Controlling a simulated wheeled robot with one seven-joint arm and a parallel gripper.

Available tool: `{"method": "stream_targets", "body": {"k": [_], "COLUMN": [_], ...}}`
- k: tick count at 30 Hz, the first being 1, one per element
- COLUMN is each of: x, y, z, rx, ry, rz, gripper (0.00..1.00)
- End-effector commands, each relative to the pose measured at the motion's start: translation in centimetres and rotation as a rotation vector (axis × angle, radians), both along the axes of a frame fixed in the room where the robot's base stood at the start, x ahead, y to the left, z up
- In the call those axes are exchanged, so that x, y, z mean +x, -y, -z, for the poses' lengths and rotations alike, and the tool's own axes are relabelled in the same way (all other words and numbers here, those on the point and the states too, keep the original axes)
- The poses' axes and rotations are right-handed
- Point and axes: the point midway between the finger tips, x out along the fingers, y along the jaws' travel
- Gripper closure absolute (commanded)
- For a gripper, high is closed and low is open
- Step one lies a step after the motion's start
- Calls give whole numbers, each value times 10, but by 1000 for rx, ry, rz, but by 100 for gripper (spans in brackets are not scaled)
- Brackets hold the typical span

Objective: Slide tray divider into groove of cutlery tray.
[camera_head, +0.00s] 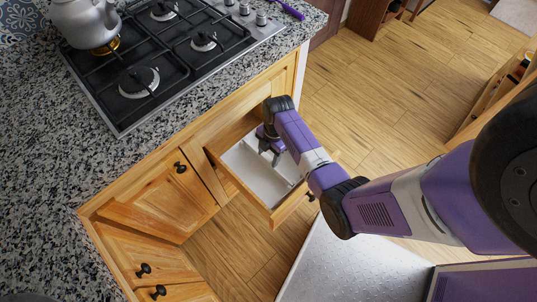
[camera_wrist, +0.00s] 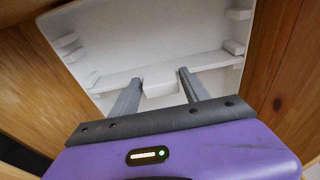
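The white cutlery tray (camera_wrist: 150,35) lies in the open wooden drawer, and its pale floor also shows in the head view (camera_head: 240,163). Small paired ribs line its left and right side walls. The white tray divider (camera_wrist: 115,79) spans the tray crosswise near the lower ribs. Its block-shaped tab (camera_wrist: 160,89) sits between my two grey fingers. My gripper (camera_wrist: 161,77) appears closed on this tab, with a fingertip close against each side. In the head view my gripper (camera_head: 269,157) points down into the drawer. Whether the divider's ends sit inside the grooves is not clear.
The wooden drawer (camera_head: 290,208) stands out from the cabinet below the speckled counter (camera_head: 60,190). The stove (camera_head: 180,50) with a kettle (camera_head: 85,20) is above, at upper left. Wooden drawer walls (camera_wrist: 275,70) stand close on both sides of my gripper.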

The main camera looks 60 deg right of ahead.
Motion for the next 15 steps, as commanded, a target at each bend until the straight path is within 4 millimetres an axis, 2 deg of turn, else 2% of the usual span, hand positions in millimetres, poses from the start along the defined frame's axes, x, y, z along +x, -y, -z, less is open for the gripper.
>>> {"method": "stream_targets", "body": {"k": [2, 11, 15], "x": [0, 0, 0], "y": [0, 0, 2], "z": [-1, -1, -13], "rx": [0, 0, -2], "ry": [1, 1, 2], "rz": [0, 0, 0], "gripper": [30, 30, 30]}}
